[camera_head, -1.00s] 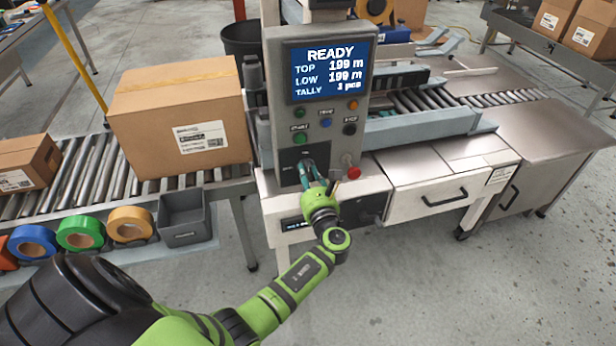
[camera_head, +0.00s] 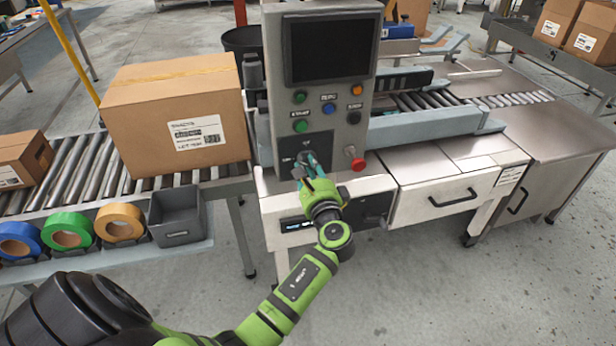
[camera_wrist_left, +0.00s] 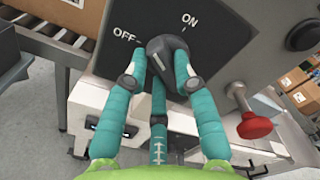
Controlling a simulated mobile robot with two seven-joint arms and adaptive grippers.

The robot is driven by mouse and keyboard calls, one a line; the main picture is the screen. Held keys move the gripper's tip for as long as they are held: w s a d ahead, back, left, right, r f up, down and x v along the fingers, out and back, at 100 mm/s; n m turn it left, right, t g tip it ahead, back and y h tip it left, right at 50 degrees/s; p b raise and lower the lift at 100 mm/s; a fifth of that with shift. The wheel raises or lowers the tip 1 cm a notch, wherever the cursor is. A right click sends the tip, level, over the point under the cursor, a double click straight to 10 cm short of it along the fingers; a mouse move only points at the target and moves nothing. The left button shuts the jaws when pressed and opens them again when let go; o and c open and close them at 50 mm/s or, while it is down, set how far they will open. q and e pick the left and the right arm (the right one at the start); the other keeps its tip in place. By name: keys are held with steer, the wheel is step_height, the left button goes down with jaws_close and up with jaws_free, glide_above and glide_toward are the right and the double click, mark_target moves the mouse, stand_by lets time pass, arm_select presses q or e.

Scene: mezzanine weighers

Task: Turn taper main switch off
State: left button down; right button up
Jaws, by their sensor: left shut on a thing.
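The taper main switch is a black rotary knob (camera_wrist_left: 168,56) on a dark plate (camera_head: 318,147) low on the grey control panel (camera_head: 273,100). In the left wrist view, OFF is printed left of the knob and ON above right. The knob's top leans toward the OFF side; its pointer is partly hidden by the fingers. My left gripper (camera_wrist_left: 160,82) has its teal fingers shut around the knob. In the head view the left gripper (camera_head: 309,170) covers most of the knob. The panel's screen (camera_head: 333,50) is dark. My right gripper is not in view.
A red stop button (camera_head: 356,158) sticks out right of the switch. Green, blue, orange and black buttons sit above it. A large carton (camera_head: 170,110) stands on the roller conveyor (camera_head: 75,165) at left. A drawer cabinet (camera_head: 440,190) is at right.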

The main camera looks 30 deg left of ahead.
arm_select(q)
steer(key=shift+f+n+b, duration=0.15)
steer(key=shift+n+b, duration=1.3)
steer(key=shift+n, duration=0.25)
steer(key=shift+f+n+b, duration=0.15)
steer(key=shift+n+b, duration=1.3)
steer(key=shift+n, duration=0.25)
steer(key=shift+d, duration=0.1)
steer(key=shift+w, duration=0.1)
steer(key=c, duration=1)
jaws_free()
steer(key=v, duration=0.7)
steer(key=shift+s+d, duration=0.15)
steer(key=shift+s, duration=0.1)
